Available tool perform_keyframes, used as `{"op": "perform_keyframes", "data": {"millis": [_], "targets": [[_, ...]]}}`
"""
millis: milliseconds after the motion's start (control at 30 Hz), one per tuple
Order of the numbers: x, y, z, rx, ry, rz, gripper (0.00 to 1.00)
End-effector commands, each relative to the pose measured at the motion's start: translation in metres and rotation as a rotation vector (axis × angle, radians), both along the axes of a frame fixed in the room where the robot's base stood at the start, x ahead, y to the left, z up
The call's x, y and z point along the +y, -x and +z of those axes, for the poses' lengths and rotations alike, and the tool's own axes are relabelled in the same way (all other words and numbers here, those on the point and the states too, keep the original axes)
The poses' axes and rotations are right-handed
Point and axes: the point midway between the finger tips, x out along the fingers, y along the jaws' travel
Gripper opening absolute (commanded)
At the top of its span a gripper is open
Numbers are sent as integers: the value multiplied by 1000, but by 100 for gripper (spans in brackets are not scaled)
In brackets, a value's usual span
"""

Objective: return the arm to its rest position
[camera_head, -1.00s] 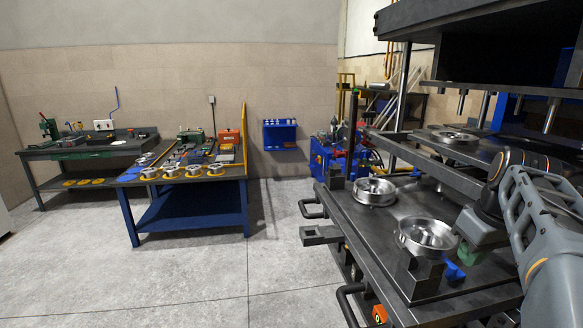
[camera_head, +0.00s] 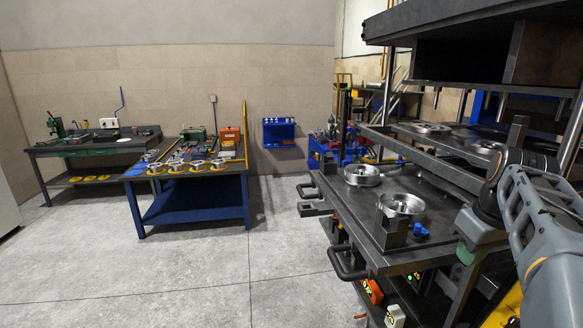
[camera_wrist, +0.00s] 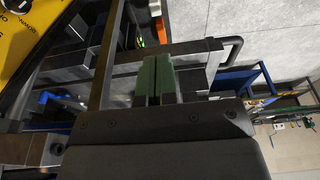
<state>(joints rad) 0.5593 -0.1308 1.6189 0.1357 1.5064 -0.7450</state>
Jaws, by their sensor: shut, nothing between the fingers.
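My gripper (camera_wrist: 158,78) shows in the wrist view with its two green fingers together and nothing between them. In the head view my arm is bent at the right, and the green fingertips (camera_head: 467,253) point down beside the front edge of the press's lower plate (camera_head: 372,237). The gripper looks apart from the metal rings on that plate. Part of the gripper is hidden behind my arm.
Metal rings (camera_head: 362,180) and (camera_head: 402,209) sit on the lower plate, with a blue part (camera_head: 420,231) beside them. Black handles (camera_head: 345,268) jut out from the press. A blue table (camera_head: 193,210) stands left, with open floor (camera_head: 262,280) between.

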Motion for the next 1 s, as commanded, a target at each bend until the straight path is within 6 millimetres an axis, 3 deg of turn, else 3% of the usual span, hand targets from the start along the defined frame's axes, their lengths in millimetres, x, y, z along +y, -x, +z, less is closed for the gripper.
{"op": "perform_keyframes", "data": {"millis": [167, 333, 467, 667, 867, 1000], "targets": [[-8, -5, -3, -28, 2, -119, 0], [-14, -5, -27, -37, -1, -264, 0], [-5, -2, -50, -51, 0, -353, 0], [32, 8, -94, -91, 0, -440, 0], [94, 35, -154, -153, -8, -431, 0], [136, 61, -189, -188, -14, -324, 0]]}}
